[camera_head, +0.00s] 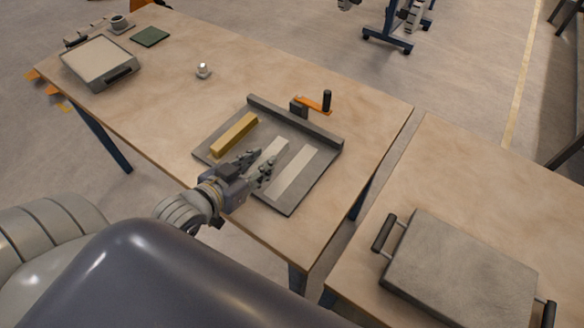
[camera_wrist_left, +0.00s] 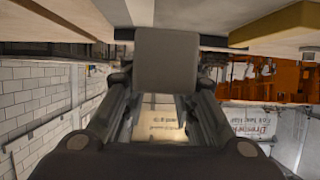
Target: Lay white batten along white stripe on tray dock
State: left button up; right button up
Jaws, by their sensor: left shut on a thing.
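The grey tray dock (camera_head: 285,197) lies on the wooden table, with a raised lip along its far edge. A yellow batten (camera_head: 234,134) lies on its left part. A pale strip, seemingly the white batten (camera_head: 272,149), lies in the middle, its near end at my left gripper (camera_head: 262,167). A flat white stripe (camera_head: 296,172) runs to its right, apart from it. In the left wrist view my fingers (camera_wrist_left: 165,100) are around a grey block end, seemingly the batten's; whether it touches the dock cannot be told. My right gripper is not in view.
An orange crank (camera_head: 314,104) with a black knob stands at the dock's far edge. A small white knob (camera_head: 203,70), a shallow tray (camera_head: 101,61) and a green pad (camera_head: 150,36) lie farther left. A grey slab with handles (camera_head: 458,270) lies on the right table, across a gap.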

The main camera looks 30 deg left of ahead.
pick_arm(q)
jog(key=s, duration=0.2)
jog(key=s+a+f, duration=0.1)
jog(key=s, duration=0.1)
jog(key=s+a, duration=0.1)
jog(key=s, duration=0.1)
jog(key=shift+s+a+f+p, duration=0.15)
jog(key=shift+f+p, duration=0.15)
jog(key=shift+f, duration=0.05)
jog(key=shift+s+a, duration=0.25)
jog(key=shift+s, duration=0.3)
jog(key=p, duration=0.3)
send_over(289, 175)
jog(key=shift+f, duration=2.5)
jog(key=o, duration=1.1)
jog(key=shift+f, duration=0.1)
jog(key=v, duration=1.2)
jog(key=shift+a+b, duration=0.2)
jog(key=shift+b, duration=0.2)
